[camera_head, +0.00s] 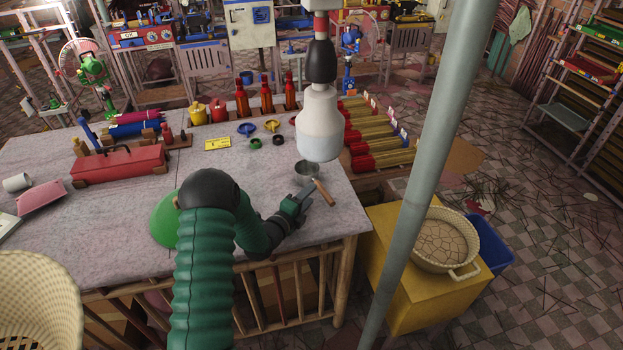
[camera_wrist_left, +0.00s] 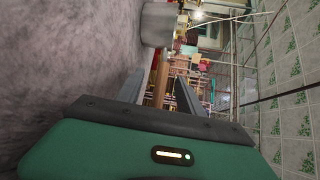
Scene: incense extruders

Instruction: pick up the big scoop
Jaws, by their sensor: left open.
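The big scoop has a grey metal cup (camera_head: 307,170) and a brown wooden handle (camera_head: 324,192). It is near the right front part of the grey table. My left gripper (camera_head: 308,194) is beside the handle in the head view. In the left wrist view, the open fingers of my left gripper (camera_wrist_left: 159,92) have the wooden handle (camera_wrist_left: 160,80) between them, with a gap visible on each side. The metal cup (camera_wrist_left: 159,25) lies beyond the fingertips. My right gripper is not in view.
A white and black hanging object (camera_head: 318,125) is above the table behind the scoop. A green round item (camera_head: 163,217) lies beside my left arm. A red toolbox (camera_head: 118,166) stands at left. A yellow stand (camera_head: 405,300) with a cream basket (camera_head: 440,263) is right of the table edge.

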